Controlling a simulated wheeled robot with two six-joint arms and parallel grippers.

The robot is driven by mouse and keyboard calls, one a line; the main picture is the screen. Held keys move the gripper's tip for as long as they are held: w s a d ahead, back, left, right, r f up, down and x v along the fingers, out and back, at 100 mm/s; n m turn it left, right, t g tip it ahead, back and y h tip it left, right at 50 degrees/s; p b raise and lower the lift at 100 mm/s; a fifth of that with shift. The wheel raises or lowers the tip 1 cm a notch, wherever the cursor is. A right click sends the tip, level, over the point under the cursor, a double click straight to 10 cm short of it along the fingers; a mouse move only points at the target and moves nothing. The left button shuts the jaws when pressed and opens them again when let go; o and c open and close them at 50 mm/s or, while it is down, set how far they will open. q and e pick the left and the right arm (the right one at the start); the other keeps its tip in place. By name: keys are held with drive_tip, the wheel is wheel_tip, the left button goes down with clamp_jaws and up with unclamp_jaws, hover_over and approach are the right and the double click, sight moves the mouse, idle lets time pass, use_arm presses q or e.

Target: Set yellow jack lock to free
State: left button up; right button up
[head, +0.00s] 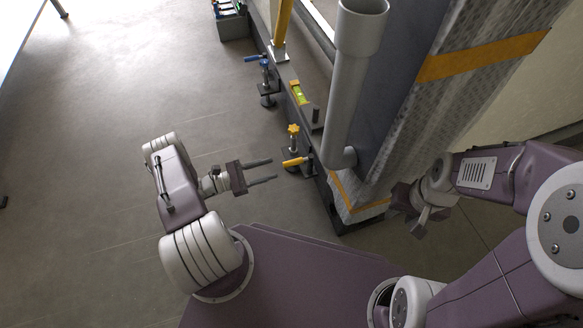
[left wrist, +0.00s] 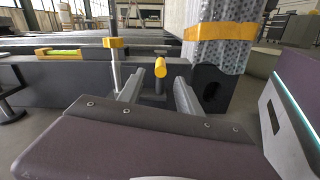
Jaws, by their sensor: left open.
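The yellow jack (head: 293,142) stands on the floor against the dark beam, with a yellow star knob on top. Its yellow lock lever (head: 294,162) sticks out to the left, towards my left gripper (head: 275,169). My left gripper is open and empty, its two fingers pointing right, just short of the lever. In the left wrist view the round yellow lever end (left wrist: 160,67) shows beyond and between the fingers; the yellow knob (left wrist: 116,42) is to its left. My right gripper (head: 424,220) is at the right beside the wrapped column; its jaw opening is unclear.
A blue jack (head: 265,72) stands farther back along the beam. A level with a yellow-green vial (head: 299,93) lies on the beam. A grey pipe (head: 345,90) and wrapped column (head: 440,85) rise right of the yellow jack.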

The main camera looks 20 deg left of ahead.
sight(301, 160)
use_arm(q)
drive_tip(key=b+x, duration=0.4)
drive_tip(key=x, duration=0.5)
drive_tip(key=shift+b, duration=0.3)
clamp_jaws()
idle(0.8)
